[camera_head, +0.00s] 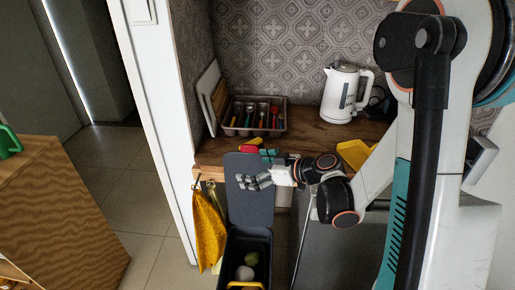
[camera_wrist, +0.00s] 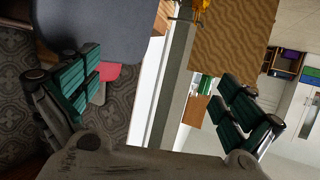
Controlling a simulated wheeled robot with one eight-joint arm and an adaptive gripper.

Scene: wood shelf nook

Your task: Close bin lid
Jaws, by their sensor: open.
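The dark grey bin (camera_head: 229,250) stands on the floor below the counter, in the lower middle of the head view. Its lid (camera_head: 250,208) is open and stands upright at the bin's back. My gripper (camera_head: 250,181) overlaps the upper part of the lid in the head view; I cannot tell whether it touches it. In the wrist view my gripper (camera_wrist: 158,82) is open, its fingers wide apart with nothing between them. The lid (camera_wrist: 110,28) shows there as a dark panel at upper left, partly behind the left finger. Some round pale items (camera_head: 245,272) are inside the bin.
A yellow cloth (camera_head: 208,228) hangs from the counter edge left of the bin. On the wooden counter (camera_head: 302,133) are a cutlery tray (camera_head: 235,130), a white kettle (camera_head: 340,93) and a leaning board (camera_head: 208,93). A wooden cabinet (camera_head: 55,215) stands far left, with open floor between.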

